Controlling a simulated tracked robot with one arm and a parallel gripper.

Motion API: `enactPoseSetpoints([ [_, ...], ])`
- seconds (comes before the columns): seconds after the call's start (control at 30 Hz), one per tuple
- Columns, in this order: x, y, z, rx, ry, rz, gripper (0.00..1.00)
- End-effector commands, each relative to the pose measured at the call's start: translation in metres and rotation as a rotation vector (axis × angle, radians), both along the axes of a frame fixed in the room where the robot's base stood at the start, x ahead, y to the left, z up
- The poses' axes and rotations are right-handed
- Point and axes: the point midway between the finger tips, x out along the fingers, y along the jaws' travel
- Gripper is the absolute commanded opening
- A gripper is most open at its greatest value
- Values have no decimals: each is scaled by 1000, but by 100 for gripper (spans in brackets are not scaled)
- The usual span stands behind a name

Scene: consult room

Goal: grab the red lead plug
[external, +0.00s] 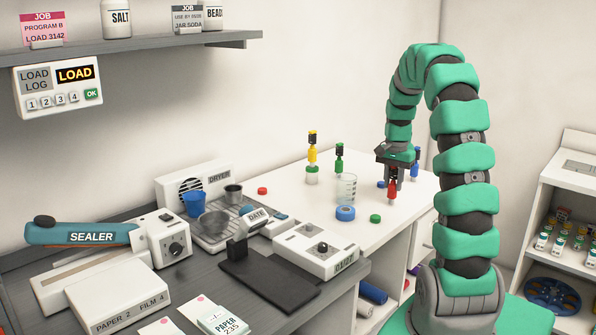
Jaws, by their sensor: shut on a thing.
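The red lead plug (392,187) is upright between the fingers of my gripper (393,170). My gripper points down over the right part of the white table and is shut on the plug. The fingers hide the plug's upper part. I cannot tell whether the plug's lower end touches the table.
A blue plug (415,161) stands just right of my gripper. A green plug (339,158) and a yellow plug (312,147) stand to the left. A clear beaker (346,188), a blue ring (345,213) and a green cap (375,218) are near. The grey counter (335,300) is crowded.

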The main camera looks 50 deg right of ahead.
Motion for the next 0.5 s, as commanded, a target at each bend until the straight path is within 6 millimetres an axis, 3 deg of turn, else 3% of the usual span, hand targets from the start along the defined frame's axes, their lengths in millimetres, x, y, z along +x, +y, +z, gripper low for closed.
enactPoseSetpoints([
  [0.33, 1, -1, 31, -3, -2, 0, 5],
  [0.5, -11, 10, 31, -1, 0, 0, 5],
])
